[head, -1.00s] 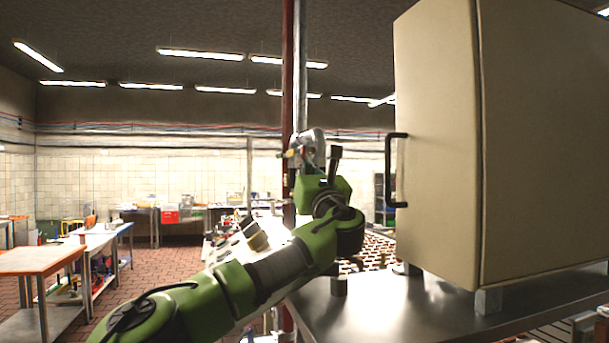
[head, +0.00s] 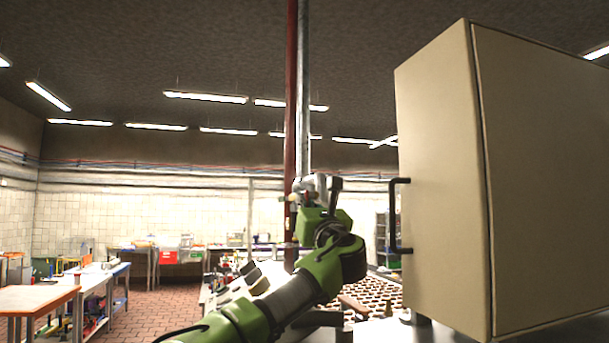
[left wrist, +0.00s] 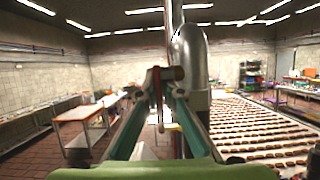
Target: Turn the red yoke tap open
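A vertical dark red pipe (head: 291,90) and a silver pipe (head: 303,90) stand at the middle of the head view. Small fittings (head: 294,198) show beside my left gripper (head: 318,190), too small to make out. In the left wrist view, the silver pipe bends in an elbow (left wrist: 192,50) just beyond my left gripper (left wrist: 163,74). Its fingertips are close together, with a narrow reddish-brown strip (left wrist: 157,86) showing between them. I cannot tell whether this strip is the red yoke or whether the fingers touch it. My right gripper is not in view.
A beige cabinet (head: 440,160) with a black handle (head: 394,215) stands close on the right. A surface with rows of brown rounds (left wrist: 260,125) lies right of the pipe. A table (head: 35,300) stands far left.

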